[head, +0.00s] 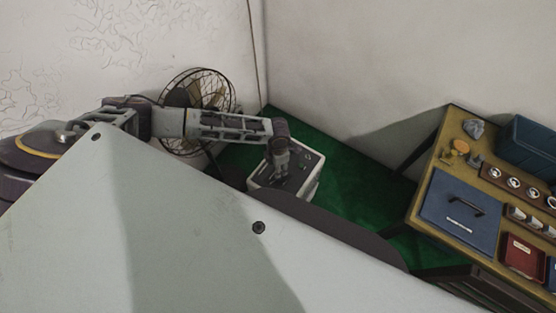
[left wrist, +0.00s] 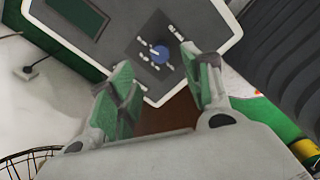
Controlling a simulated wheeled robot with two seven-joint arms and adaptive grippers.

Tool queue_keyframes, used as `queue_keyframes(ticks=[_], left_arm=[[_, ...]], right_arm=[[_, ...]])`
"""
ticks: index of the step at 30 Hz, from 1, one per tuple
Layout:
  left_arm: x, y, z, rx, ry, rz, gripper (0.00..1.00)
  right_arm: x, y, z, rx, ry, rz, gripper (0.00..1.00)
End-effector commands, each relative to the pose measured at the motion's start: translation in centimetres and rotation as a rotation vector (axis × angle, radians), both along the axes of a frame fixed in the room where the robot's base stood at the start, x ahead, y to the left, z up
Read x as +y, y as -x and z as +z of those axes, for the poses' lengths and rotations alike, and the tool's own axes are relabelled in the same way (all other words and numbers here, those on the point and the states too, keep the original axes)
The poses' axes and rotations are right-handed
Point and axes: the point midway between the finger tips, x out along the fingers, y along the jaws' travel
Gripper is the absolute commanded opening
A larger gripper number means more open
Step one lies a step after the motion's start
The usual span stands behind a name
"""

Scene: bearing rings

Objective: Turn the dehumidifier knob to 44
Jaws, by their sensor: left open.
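The dehumidifier (head: 313,180) is a white box with a dark top panel, standing on the green floor near the room corner. In the left wrist view its dark panel (left wrist: 125,25) fills the upper middle. A round blue knob (left wrist: 160,54) sits on a darker square with white markings around it; the markings are too small to read. My left gripper (left wrist: 163,82) is open, its two green-padded fingers apart, with the knob seen beyond and between their tips. In the head view my left gripper (head: 281,172) is over the dehumidifier and hides the knob. My right gripper is not seen.
A wire fan (head: 198,95) stands by the wall behind my left arm. A wooden table (head: 447,150) on the right holds a blue case (head: 461,209), a red box (head: 523,255) and several metal parts. Green floor (head: 350,170) lies clear between dehumidifier and table.

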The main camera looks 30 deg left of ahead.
Motion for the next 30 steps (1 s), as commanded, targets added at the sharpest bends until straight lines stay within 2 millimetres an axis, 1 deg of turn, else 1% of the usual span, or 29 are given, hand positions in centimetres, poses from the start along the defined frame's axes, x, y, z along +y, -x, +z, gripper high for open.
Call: queue_keyframes(ticks=[1,6,10,15,30], left_arm=[[0.0,0.0,0.7,-0.002,0.001,-0.001,0.5],[0.0,-0.1,2.5,-0.002,0.0,0.0,0.5],[0.0,0.0,3.4,-0.002,0.001,0.0,0.5],[0.0,0.0,3.7,0.0,0.0,0.0,0.5],[0.0,0.0,3.7,-0.001,0.001,0.0,0.5]], right_arm=[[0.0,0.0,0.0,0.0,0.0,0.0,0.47],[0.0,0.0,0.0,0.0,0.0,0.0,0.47],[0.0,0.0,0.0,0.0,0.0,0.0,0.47],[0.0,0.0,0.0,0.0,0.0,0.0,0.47],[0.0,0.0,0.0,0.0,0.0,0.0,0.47]])
